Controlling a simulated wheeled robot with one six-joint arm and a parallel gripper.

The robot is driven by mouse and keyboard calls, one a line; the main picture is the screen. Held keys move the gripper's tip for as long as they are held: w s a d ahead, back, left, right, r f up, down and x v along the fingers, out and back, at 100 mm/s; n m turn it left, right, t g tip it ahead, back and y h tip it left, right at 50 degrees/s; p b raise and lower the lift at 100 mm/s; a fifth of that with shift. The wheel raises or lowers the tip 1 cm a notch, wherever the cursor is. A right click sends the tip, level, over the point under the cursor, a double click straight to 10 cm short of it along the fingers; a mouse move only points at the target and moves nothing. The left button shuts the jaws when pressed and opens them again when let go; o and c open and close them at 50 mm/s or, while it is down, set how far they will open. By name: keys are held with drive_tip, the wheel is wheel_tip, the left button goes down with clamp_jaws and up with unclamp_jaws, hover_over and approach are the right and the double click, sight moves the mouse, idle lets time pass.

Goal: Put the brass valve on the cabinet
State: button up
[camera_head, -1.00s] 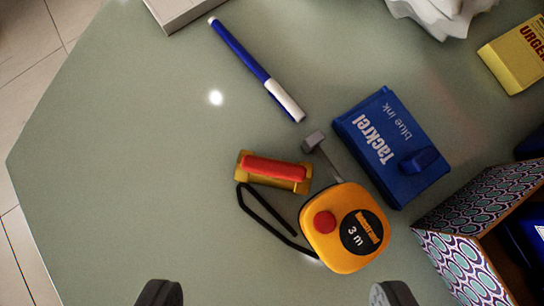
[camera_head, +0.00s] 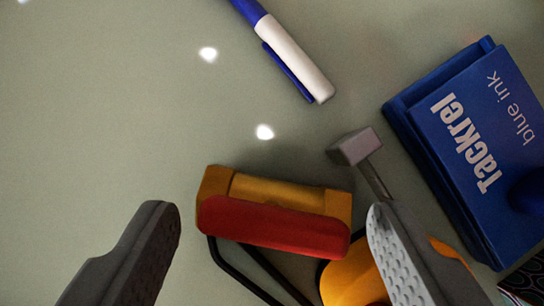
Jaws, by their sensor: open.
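The brass valve (camera_head: 285,192) lies on the green-grey surface just ahead of my gripper, a brass body with a red handle (camera_head: 270,226) along its near side. My gripper (camera_head: 270,225) is open, its left finger left of the valve and its right finger close by the valve's right end. The fingers hold nothing, and I cannot tell how far above the surface they are. The right finger hides part of the orange tape measure. No cabinet can be made out.
A blue ink box (camera_head: 470,140) stands at right. A blue and white marker (camera_head: 293,55) lies farther off. The surface at left is clear.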

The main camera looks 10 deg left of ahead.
drive_tip(key=shift+w+f, duration=0.35)
drive_tip(key=shift+f, duration=0.25)
drive_tip(key=shift+r, duration=0.1)
drive_tip(key=c, duration=0.8)
